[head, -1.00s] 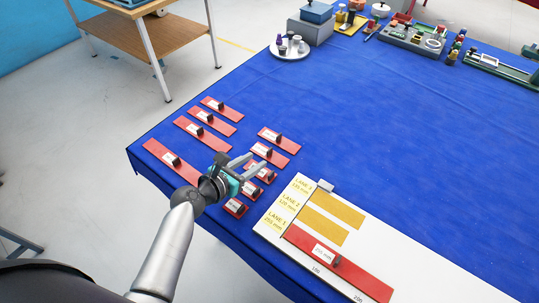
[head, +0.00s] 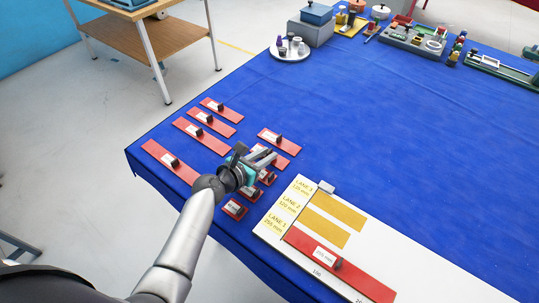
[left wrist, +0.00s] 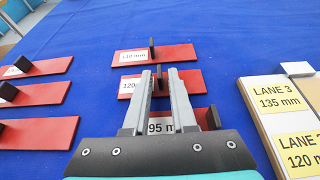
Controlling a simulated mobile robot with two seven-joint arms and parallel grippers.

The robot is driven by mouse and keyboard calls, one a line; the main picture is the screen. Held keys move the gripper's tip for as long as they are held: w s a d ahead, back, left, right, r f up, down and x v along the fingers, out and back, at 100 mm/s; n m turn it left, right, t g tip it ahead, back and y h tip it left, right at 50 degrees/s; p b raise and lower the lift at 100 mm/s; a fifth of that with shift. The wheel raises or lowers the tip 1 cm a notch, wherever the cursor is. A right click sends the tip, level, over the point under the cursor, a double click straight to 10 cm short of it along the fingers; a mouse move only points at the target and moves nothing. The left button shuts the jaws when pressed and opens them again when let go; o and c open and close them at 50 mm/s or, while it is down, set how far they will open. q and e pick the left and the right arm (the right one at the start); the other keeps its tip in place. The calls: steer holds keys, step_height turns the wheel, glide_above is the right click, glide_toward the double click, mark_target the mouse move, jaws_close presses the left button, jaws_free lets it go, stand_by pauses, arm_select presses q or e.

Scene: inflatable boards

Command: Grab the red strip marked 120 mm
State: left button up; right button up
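The red strip marked 120 (left wrist: 190,79) lies on the blue cloth in the left wrist view, its white label partly covered by a finger. Its dark upright tab shows between the two fingers. My right gripper is not in view.
A longer red strip (left wrist: 178,54) lies just beyond, and a strip marked 95 (left wrist: 200,114) lies nearer, partly under my gripper. Several more red strips (head: 206,130) lie left. A white lane board (head: 290,197) with yellow lanes and a red 255 mm strip (head: 360,279) stands right.

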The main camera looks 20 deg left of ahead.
arm_select(q)
jaws_close()
stand_by(0.3)
steer(key=shift+r, duration=0.1)
